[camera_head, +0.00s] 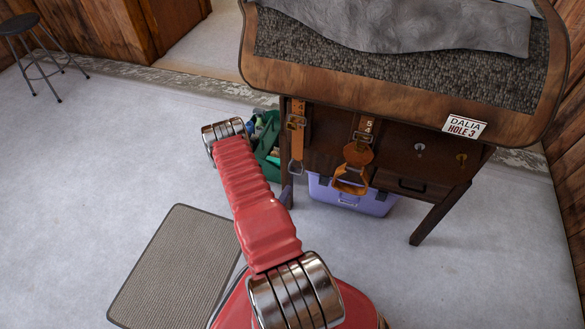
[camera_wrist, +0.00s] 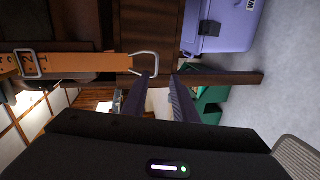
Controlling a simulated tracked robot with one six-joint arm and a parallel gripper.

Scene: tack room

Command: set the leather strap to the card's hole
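A tan leather strap (camera_head: 299,138) with a metal buckle (camera_head: 297,122) hangs at the left of the wooden stand, a metal loop (camera_head: 295,169) at its lower end. A second strap (camera_head: 365,128), bearing the digits 5 and 4, hangs to its right with a brown stirrup (camera_head: 351,180). The card (camera_head: 465,127) reads "DALIA HOLE 3". In the wrist view the strap (camera_wrist: 90,63) lies sideways, with its buckle (camera_wrist: 30,65) at left; its digits are hard to read. My gripper (camera_wrist: 159,77) is open and empty, its fingertips close to the metal loop (camera_wrist: 146,63); contact is unclear.
The wooden stand (camera_head: 427,192) carries a dark woven pad (camera_head: 400,75) and a grey cloth (camera_head: 420,28). Below are a purple box (camera_head: 350,197) and a green crate (camera_head: 266,155). A mat (camera_head: 175,265) lies at lower left; a stool (camera_head: 40,55) stands far left. Floor is clear elsewhere.

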